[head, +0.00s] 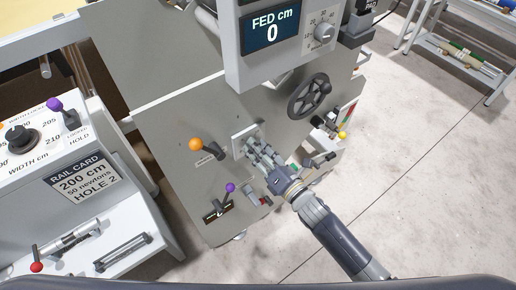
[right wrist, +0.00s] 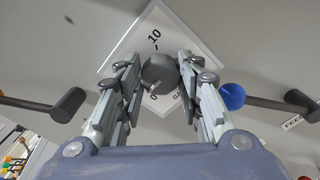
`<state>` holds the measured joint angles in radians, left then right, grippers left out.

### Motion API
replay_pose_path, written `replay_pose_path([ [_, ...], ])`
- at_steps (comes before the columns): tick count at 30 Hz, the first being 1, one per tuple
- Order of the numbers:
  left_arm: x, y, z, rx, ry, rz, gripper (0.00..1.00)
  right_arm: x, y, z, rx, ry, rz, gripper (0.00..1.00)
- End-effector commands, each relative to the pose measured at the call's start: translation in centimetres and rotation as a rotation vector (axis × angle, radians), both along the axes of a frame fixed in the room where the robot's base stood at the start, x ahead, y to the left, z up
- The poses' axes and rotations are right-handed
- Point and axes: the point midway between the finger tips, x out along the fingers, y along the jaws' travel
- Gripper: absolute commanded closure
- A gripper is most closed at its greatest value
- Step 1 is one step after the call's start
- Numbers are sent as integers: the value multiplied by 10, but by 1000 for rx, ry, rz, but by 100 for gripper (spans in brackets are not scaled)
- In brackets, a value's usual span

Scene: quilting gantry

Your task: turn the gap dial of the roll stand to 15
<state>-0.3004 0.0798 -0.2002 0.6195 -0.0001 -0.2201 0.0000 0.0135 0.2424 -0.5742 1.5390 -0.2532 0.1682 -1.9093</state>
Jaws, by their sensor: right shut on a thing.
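The gap dial is a dark grey round knob (right wrist: 158,70) on a white square scale plate (right wrist: 190,32) on the front of the roll stand (head: 165,115). In the right wrist view, "10" shows above the knob, and a "0" and part of a label below it; the rest of the scale is hidden. A pointer reading cannot be made out. My right gripper (head: 254,147) is shut on the knob, a finger on each side. In the head view it hides the knob, and the plate (head: 237,130) shows behind the fingers. My left gripper is not in view.
An orange-ball lever (head: 196,145) and a purple-ball lever (head: 229,188) stand out near the gripper. A dark handwheel (head: 309,95) is above right, below the "FED cm 0" display (head: 270,34). A width console (head: 75,185) is at left.

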Motion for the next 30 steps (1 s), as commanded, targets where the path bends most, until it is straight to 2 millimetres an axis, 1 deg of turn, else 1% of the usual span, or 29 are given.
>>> replay_pose_path([
  [30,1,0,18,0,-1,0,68,0,-1,-2,781,569,-1,90],
])
